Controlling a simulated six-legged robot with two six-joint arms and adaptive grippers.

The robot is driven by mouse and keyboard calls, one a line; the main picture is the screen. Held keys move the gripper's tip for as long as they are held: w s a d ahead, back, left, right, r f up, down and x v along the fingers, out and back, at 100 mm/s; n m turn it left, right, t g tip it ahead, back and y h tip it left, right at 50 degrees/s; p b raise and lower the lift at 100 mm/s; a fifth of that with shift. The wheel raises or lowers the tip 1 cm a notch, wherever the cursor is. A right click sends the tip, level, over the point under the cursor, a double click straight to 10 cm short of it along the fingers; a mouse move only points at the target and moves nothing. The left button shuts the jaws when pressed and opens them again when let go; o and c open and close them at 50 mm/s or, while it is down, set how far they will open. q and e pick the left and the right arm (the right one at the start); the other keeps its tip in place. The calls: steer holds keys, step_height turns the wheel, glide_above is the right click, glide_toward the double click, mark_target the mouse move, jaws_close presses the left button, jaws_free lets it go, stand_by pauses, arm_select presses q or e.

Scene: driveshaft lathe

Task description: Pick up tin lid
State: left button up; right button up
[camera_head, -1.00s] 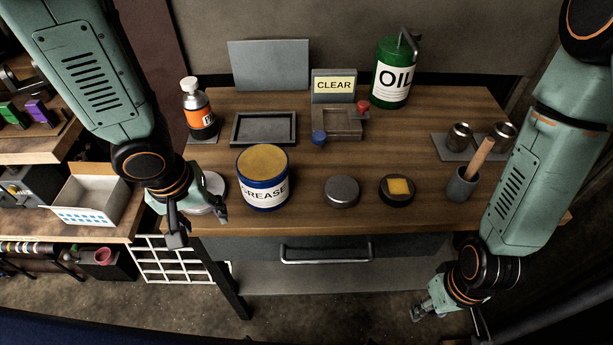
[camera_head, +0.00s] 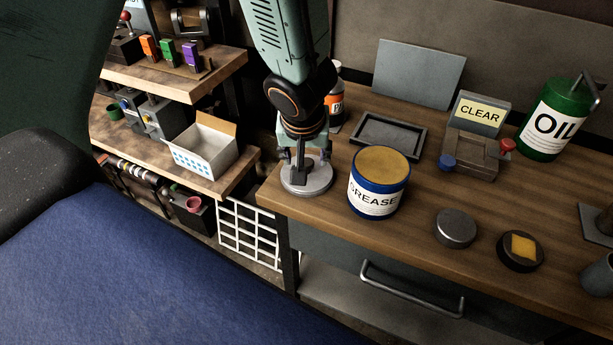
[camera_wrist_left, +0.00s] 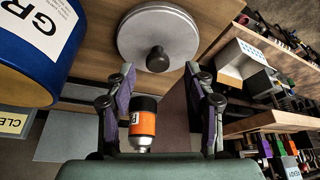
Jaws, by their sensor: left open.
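The tin lid (camera_head: 306,181) is a round grey disc on the front left corner of the workbench, left of the grease tin (camera_head: 378,184). In the left wrist view the lid (camera_wrist_left: 140,32) shows a dark knob (camera_wrist_left: 157,60) at its middle. My left gripper (camera_head: 303,168) points down above the lid and hides part of it. In the left wrist view its two fingers (camera_wrist_left: 162,76) are apart, with the knob just past the tips and between them. Nothing is held. My right gripper is out of view.
The blue grease tin stands close to the right of the lid. An orange-labelled bottle (camera_wrist_left: 142,124) stands behind the gripper. A grey tray (camera_head: 390,153) lies behind the tin. A round grey tin (camera_head: 456,228) and a dark one with a yellow pad (camera_head: 520,251) lie farther right.

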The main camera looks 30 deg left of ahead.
mark_target(308, 162)
arm_select(q)
steer(key=shift+x, duration=1.1)
steer(key=shift+w+d+f+b, duration=0.1)
steer(key=shift+w+f+b, duration=0.2)
steer(key=shift+f, duration=0.05)
steer(key=shift+s+r, duration=0.1)
steer(key=shift+s, duration=0.05)
steer(key=shift+s+r, duration=0.1)
steer(key=c, duration=0.7)
jaws_close()
